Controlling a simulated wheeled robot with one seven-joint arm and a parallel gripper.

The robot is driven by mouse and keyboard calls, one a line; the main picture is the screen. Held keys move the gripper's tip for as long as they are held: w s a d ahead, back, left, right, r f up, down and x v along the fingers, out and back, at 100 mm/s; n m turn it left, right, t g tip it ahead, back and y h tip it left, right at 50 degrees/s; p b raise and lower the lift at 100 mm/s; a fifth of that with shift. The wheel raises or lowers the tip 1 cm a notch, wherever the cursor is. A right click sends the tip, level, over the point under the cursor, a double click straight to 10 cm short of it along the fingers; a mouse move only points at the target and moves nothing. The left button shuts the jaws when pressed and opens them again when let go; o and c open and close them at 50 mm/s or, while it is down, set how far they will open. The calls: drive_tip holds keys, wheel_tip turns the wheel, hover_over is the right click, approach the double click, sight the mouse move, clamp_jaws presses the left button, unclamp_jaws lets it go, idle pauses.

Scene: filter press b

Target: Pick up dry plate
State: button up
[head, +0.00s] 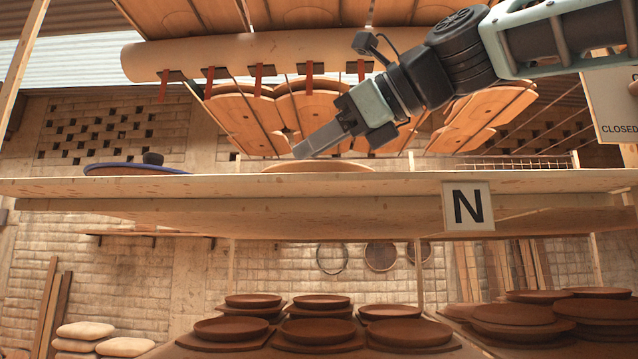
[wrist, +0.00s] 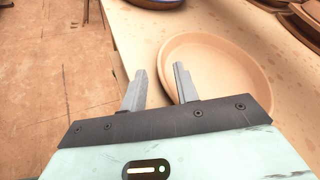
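A pale tan round plate (head: 318,167) with a raised rim lies on the upper shelf in the head view. In the wrist view the same plate (wrist: 222,75) lies flat and looks empty. My gripper (head: 302,152) is above the shelf board, pointing down and left over the plate's near side. In the wrist view my gripper (wrist: 159,70) is open, with clear space between its fingers. The right fingertip overlaps the plate's left rim in the picture, and the left one lies over the shelf edge. I cannot tell whether either touches. My gripper's body hides the plate's near part.
The shelf board (head: 390,185) carries an N sign (head: 468,206). A blue-rimmed dish (head: 130,170) with a dark lump is to the left. Brown plates (wrist: 292,18) sit at the wrist view's upper right. Boards (head: 250,110) hang above; several dark plates (head: 232,328) stand below.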

sight(284, 164)
drive_tip(key=p+x, duration=0.2)
drive_tip(key=x, duration=0.1)
drive_tip(key=shift+w+a+r, duration=0.1)
drive_tip(key=shift+w+a, duration=0.15)
drive_tip(key=shift+a, duration=0.05)
drive_tip(key=shift+w+a+f, duration=0.2)
drive_tip(key=shift+a+f, duration=0.1)
drive_tip(key=shift+a, duration=0.05)
clamp_jaws()
drive_tip(key=shift+r, duration=0.15)
wheel_tip(284, 164, up, 10)
